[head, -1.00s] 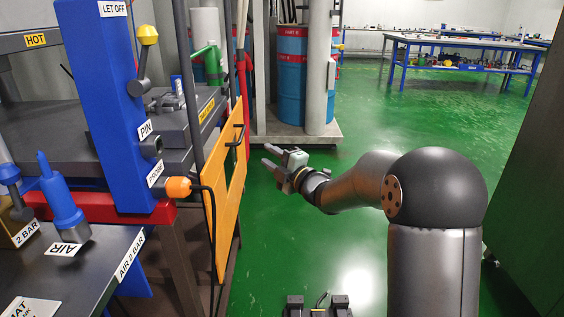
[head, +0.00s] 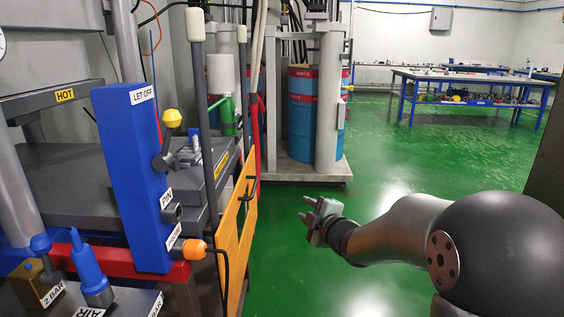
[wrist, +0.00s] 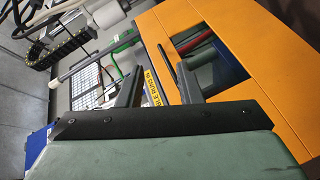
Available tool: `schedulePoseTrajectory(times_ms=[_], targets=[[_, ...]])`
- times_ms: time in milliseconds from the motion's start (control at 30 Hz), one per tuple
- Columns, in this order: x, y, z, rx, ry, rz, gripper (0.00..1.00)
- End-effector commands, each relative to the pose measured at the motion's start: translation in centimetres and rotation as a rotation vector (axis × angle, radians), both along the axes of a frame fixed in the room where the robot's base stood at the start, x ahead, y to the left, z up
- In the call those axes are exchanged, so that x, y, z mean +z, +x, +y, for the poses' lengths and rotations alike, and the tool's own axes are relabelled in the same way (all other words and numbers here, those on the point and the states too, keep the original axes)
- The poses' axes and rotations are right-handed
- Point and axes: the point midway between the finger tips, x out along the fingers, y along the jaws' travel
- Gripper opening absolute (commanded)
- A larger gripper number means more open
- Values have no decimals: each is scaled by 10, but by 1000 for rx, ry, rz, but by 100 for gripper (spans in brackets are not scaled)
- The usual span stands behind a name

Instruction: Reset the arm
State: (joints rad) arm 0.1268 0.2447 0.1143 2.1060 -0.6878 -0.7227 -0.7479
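My gripper (head: 308,209) is at the centre of the head view, in free air to the right of the orange guard panel (head: 236,243). Its two fingers are apart with nothing between them. In the wrist view the fingers (wrist: 163,88) also stand apart and empty, with the orange panel (wrist: 265,60) and its rectangular opening beyond them. My arm reaches in from the lower right, bent low, with its large dark joint in the corner.
A press with a blue post (head: 137,180) and yellow-knobbed lever (head: 171,119) stands at left. A blue drum (head: 301,117) stands on a grey base behind. A bench (head: 470,82) is at the back right. Green floor (head: 400,170) is open between them.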

Motion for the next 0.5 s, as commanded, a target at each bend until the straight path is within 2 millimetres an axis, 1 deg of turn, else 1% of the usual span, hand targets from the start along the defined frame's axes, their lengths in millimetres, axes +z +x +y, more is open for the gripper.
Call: schedulePoseTrajectory(times_ms=[33,67,100,167,200,267,300,367,400,467,500], targets=[[42,-13,-12,-88,26,98,32],[49,-21,-20,-146,48,161,32],[58,-34,-30,-224,78,246,32],[69,-57,-45,-340,130,373,32],[77,-75,-54,-417,167,456,32],[88,-106,-65,-536,225,582,32],[95,-129,-71,-613,265,664,32],[107,-166,-77,-729,327,788,32],[115,-192,-80,-804,369,872,32],[127,-231,-81,-913,427,994,32],[134,-257,-80,-980,461,1071,32]])
